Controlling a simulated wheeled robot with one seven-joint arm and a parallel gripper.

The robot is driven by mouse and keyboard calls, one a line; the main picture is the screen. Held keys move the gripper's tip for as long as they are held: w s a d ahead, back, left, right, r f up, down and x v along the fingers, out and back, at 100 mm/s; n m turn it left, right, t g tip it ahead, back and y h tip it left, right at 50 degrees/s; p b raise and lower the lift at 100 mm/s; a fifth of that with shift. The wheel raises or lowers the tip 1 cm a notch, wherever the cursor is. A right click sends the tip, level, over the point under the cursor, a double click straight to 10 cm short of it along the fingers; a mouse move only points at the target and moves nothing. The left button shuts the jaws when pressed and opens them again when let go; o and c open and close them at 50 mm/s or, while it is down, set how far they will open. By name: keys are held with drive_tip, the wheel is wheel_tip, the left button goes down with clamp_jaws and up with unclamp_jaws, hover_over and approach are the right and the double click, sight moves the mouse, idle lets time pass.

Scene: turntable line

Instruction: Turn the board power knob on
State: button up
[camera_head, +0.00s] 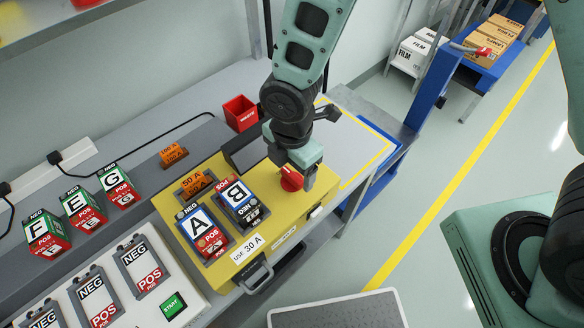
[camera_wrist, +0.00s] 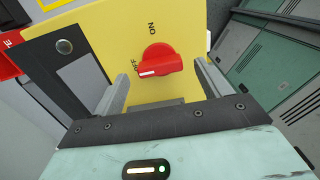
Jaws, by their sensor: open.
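The red board power knob (camera_head: 290,181) sits at the right end of the yellow board (camera_head: 277,213). In the wrist view the knob (camera_wrist: 160,60) has a white mark at its left end, which points at the OFF label; the ON label (camera_wrist: 152,28) is above it. My gripper (camera_wrist: 161,72) is open, with one finger on each side of the knob and gaps between. In the head view my gripper (camera_head: 303,174) is over the knob and partly hides it. I cannot tell how far the fingertips are from the board's surface.
Modules A (camera_head: 202,232) and B (camera_head: 238,200) sit on the board left of the knob. A black box (camera_head: 245,152) and a red bin (camera_head: 240,113) stand behind. Modules E, F and G (camera_head: 119,186) are further left. A yellow-edged grey surface (camera_head: 352,152) to the right is clear.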

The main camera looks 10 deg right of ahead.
drive_tip(key=shift+f, duration=0.85)
drive_tip(key=shift+c, duration=0.3)
drive_tip(key=c, duration=0.9)
